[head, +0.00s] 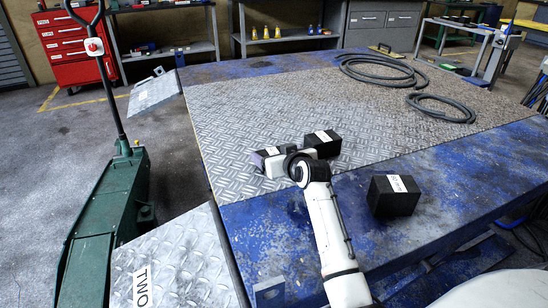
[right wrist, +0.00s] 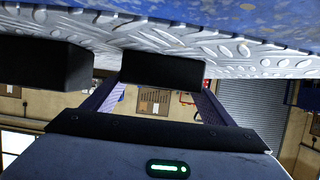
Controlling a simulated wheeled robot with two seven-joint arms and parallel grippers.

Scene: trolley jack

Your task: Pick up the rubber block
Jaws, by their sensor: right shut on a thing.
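My right gripper (right wrist: 160,100) is shut on a black rubber block (right wrist: 162,70), which sits between its two dark fingers in the right wrist view. In the head view, my arm and the white gripper body cover most of this block, at the near edge of the steel tread plate. A second black block (head: 323,142) with a white label stands just right of the gripper; a dark block also shows at the left in the right wrist view (right wrist: 42,63). A third labelled black block (head: 393,196) stands apart on the blue surface. My left gripper is not in view.
The tread plate (head: 230,110) lies on the blue platform (head: 450,180), with coiled hoses (head: 378,70) at the back. A green trolley jack (head: 108,205) stands at the left by a ramp plate marked TWO (head: 180,262). The plate's middle is clear.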

